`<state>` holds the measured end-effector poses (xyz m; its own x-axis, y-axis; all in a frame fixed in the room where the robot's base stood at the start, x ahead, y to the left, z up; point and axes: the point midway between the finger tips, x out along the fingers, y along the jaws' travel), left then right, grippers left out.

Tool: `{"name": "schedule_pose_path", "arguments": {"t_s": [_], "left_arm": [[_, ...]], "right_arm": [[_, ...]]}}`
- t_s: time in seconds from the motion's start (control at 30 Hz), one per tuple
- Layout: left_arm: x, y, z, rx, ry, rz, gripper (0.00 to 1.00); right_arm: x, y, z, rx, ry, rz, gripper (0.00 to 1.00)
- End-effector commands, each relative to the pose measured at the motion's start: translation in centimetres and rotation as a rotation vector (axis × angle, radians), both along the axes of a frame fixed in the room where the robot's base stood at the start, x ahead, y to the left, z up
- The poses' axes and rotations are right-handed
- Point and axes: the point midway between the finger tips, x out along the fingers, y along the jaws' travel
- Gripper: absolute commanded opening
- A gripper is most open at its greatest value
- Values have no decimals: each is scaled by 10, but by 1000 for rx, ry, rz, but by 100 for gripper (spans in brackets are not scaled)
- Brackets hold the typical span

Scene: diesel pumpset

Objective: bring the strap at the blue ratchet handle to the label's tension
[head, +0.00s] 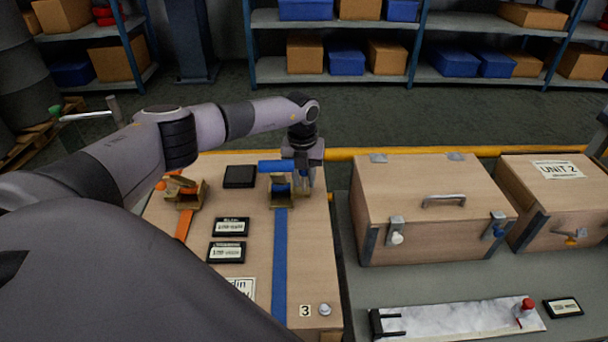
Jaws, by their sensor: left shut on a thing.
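The blue ratchet handle (271,166) sits at the far end of the blue strap (280,250), on a brass-coloured ratchet body (285,198). The blue strap runs toward me along a wooden crate top (310,265). My left gripper (295,172) points down over the ratchet and is shut on the blue handle; its fingertips are partly hidden. Two black-framed labels (231,227) (226,252) lie left of the blue strap; their text is too small to read surely. A paper label (241,287) is partly hidden by my arm. My right gripper is not in view.
An orange ratchet (185,193) with an orange strap stands to the left. A black square pad (240,177) lies between the ratchets. A latched wooden box (430,215), another marked UNIT 2 (559,170) and a white tray (455,317) are on the right. A yellow rail (400,153) runs behind.

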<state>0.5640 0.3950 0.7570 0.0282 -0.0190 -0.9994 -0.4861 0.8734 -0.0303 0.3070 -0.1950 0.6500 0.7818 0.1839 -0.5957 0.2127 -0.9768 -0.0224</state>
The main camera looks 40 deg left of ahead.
Motion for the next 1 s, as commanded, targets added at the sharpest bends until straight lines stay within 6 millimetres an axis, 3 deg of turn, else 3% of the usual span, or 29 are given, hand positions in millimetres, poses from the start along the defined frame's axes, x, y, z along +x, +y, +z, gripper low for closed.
{"name": "schedule_pose_path", "arguments": {"t_s": [0.1,0.43,0.93,0.97,1.0], "left_arm": [[-2,0,6,32,-29,0,0],[-8,-4,5,127,-142,-2,0],[-8,-7,2,148,-181,0,0],[-8,-7,2,148,-181,0,38],[-8,-7,2,148,-181,0,38]], "right_arm": [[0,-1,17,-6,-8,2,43],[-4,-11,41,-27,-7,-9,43],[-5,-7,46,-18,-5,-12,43],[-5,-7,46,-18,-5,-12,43],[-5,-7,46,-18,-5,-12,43]]}}
